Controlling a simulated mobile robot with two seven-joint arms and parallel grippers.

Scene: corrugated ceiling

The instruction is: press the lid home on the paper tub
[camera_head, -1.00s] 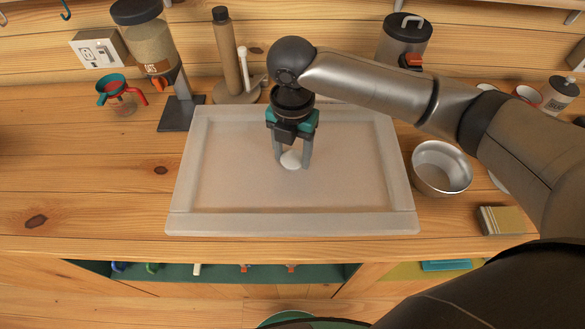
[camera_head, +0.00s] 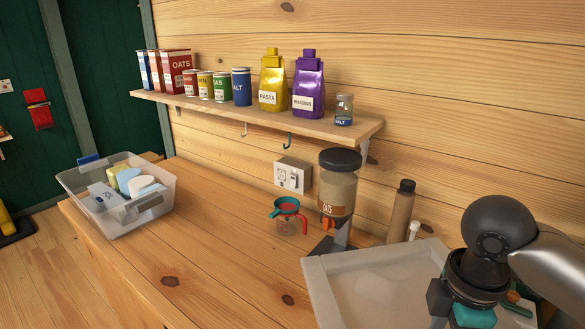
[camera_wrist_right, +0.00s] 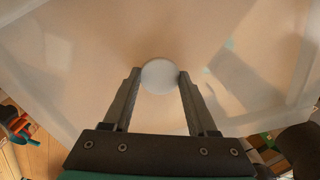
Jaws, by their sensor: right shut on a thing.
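A small white round piece (camera_wrist_right: 159,76) sits between the fingertips of my right gripper (camera_wrist_right: 158,80) in the right wrist view. The fingers are shut on its two sides, above or on the floor of a pale tray (camera_head: 325,290). I see only its round top, so I cannot tell whether it is the lid alone or the lid with the paper tub. In the head view my right gripper's body shows over the tray at the lower right, with its fingertips out of frame. My left gripper is not in view.
A clear plastic box (camera_head: 75,183) with several pale items stands at the counter's left. An oats dispenser (camera_head: 338,185), a red and teal cup (camera_head: 289,215) and a brown bottle (camera_head: 401,212) stand behind the tray. A shelf (camera_head: 220,107) holds several packages. The counter between box and tray is clear.

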